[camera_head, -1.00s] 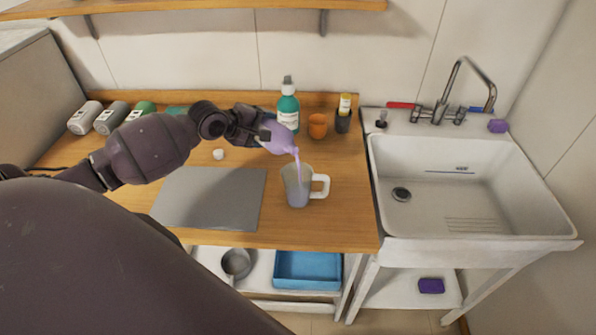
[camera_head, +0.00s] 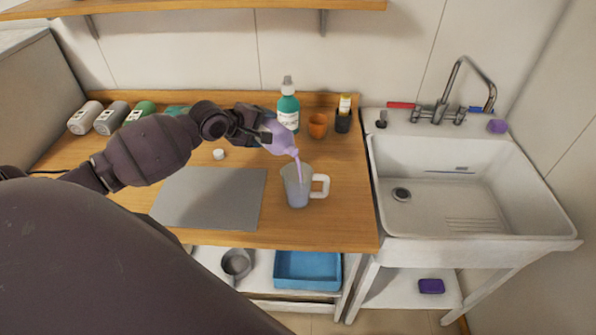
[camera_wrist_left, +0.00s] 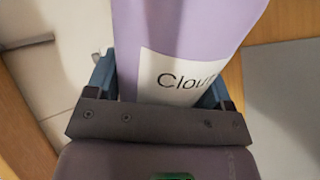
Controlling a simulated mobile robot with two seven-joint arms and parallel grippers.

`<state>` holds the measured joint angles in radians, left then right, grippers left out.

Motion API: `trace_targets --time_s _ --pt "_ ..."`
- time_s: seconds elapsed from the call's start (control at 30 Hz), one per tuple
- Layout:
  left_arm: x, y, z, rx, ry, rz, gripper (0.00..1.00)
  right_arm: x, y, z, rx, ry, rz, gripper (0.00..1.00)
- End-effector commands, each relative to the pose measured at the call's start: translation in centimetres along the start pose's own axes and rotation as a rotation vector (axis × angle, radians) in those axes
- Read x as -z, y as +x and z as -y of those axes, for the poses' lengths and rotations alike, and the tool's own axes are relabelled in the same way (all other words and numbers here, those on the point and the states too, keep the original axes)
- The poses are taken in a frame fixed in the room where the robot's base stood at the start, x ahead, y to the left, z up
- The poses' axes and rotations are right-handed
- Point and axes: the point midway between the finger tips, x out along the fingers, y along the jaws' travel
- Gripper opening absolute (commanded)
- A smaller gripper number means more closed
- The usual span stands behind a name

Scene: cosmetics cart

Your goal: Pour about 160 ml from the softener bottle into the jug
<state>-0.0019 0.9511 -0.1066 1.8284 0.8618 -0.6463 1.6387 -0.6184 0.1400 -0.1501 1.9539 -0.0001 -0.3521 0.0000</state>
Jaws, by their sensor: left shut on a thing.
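The softener bottle (camera_head: 281,139) is lilac and tilted, with its mouth pointing down to the right above the jug. A thin lilac stream runs from the mouth into the jug (camera_head: 297,187). My left gripper (camera_head: 254,127) is shut on the bottle. In the left wrist view the bottle (camera_wrist_left: 190,30) sits between the fingers, its white label partly hidden. My right gripper is not in view.
A grey mat (camera_head: 210,198) lies left of the jug. A white cap (camera_head: 219,154) is on the worktop behind it. A teal pump bottle (camera_head: 288,108), an orange cup (camera_head: 318,125) and a dark holder (camera_head: 343,120) stand at the back. The sink (camera_head: 450,190) is to the right.

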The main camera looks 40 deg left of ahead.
Motion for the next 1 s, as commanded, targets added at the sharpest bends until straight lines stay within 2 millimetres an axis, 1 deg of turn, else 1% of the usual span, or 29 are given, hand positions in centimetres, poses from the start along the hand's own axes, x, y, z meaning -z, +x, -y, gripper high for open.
trace_targets --time_s 1.0 --pt "-0.11 -0.09 -0.22 -0.003 0.045 -0.029 0.35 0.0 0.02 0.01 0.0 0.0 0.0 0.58"
